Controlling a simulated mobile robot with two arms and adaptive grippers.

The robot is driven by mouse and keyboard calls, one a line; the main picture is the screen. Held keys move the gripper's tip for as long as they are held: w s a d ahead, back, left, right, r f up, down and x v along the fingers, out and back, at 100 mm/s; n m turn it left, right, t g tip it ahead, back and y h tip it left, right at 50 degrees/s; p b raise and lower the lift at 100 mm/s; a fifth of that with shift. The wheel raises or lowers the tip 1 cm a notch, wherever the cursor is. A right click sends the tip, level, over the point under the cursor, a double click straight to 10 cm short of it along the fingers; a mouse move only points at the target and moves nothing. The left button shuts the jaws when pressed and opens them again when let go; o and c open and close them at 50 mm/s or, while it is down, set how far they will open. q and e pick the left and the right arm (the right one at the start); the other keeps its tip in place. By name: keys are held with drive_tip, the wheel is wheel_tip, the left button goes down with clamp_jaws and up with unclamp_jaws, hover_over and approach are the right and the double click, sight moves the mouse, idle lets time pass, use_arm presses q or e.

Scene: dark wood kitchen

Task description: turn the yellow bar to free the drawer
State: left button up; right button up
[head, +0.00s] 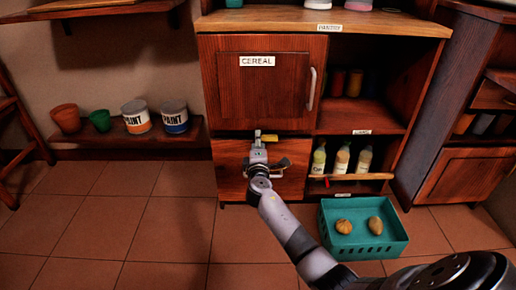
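The yellow bar (270,138) is small and lies roughly level at the top edge of the lower drawer (232,180), just under the CEREAL door. My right gripper (258,138) is at the bar's left part and overlaps it in the head view. My gripper hides part of the bar, and I cannot tell whether its fingers are open or shut, or whether they touch the bar. The drawer's front looks closed. Its metal handle (284,163) shows partly behind my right wrist. My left gripper is not in view.
The CEREAL door (258,100) above is closed, with a handle at its right. Several bottles (342,159) stand behind a wooden rail at the right. A teal crate (385,245) holding two round items is on the floor. Pots and paint cans (136,117) sit on a left shelf.

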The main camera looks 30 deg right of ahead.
drive_tip(key=v, duration=1.2)
